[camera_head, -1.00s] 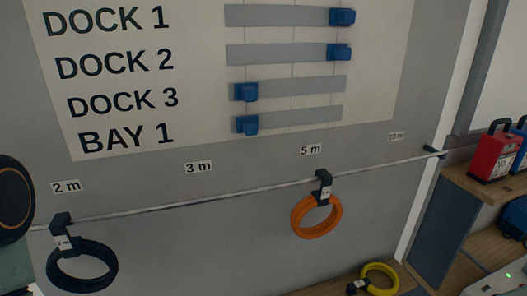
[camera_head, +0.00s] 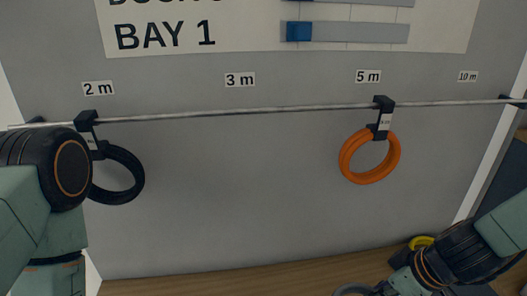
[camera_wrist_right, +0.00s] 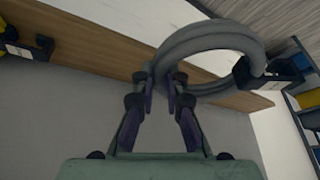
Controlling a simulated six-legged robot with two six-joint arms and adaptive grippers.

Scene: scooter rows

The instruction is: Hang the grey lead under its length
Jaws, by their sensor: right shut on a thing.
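The grey lead (camera_wrist_right: 205,42) is a coil in the right wrist view, with a black hook (camera_wrist_right: 285,75) at its right side. My right gripper (camera_wrist_right: 161,82) is shut on the coil's near side. In the head view only the top of the grey lead (camera_head: 352,288) shows at the bottom edge, low in front of the wall and well below the rail (camera_head: 240,112). Length labels sit above the rail: 2 m (camera_head: 98,88), 3 m (camera_head: 240,80), 5 m (camera_head: 368,76) and 10 m (camera_head: 467,76). My left arm shows at the left edge, but its gripper is out of view.
A black lead (camera_head: 120,196) hangs under 2 m and an orange lead (camera_head: 370,160) under 5 m. The rail is bare under 3 m and 10 m. A yellow lead (camera_head: 421,242) lies on the wooden bench (camera_head: 200,277), partly behind my right arm.

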